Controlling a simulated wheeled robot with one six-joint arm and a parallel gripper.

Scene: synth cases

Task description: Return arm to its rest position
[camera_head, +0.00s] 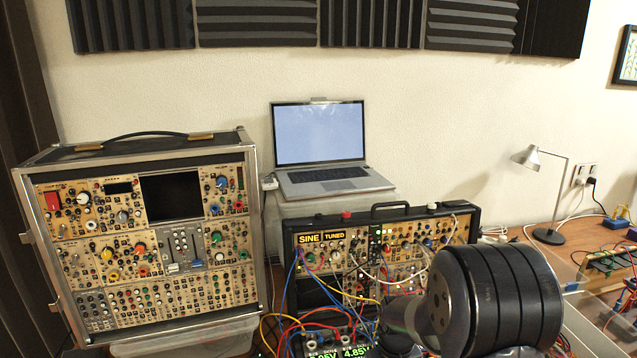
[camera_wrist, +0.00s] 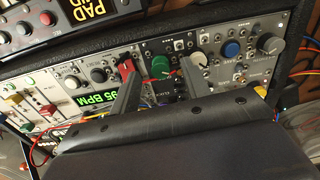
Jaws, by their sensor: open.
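My gripper (camera_wrist: 160,68) shows in the wrist view with its two grey fingers apart and nothing between them. The fingers reach over the front panel of a synth module row (camera_wrist: 215,62). The left fingertip is close to a red knob (camera_wrist: 125,66), and the right one is close to a grey-capped part of the panel. I cannot tell whether either touches. In the head view my black arm link fills the lower right, in front of the right part of the small synth case (camera_head: 345,238). My gripper cannot be made out there.
Patch cables (camera_head: 300,322) hang in front of the small case. A large synth case (camera_head: 150,235) stands at the left and a laptop (camera_head: 322,150) behind. A desk lamp (camera_head: 548,190) and loose electronics stand at the right. The space above the small case is open.

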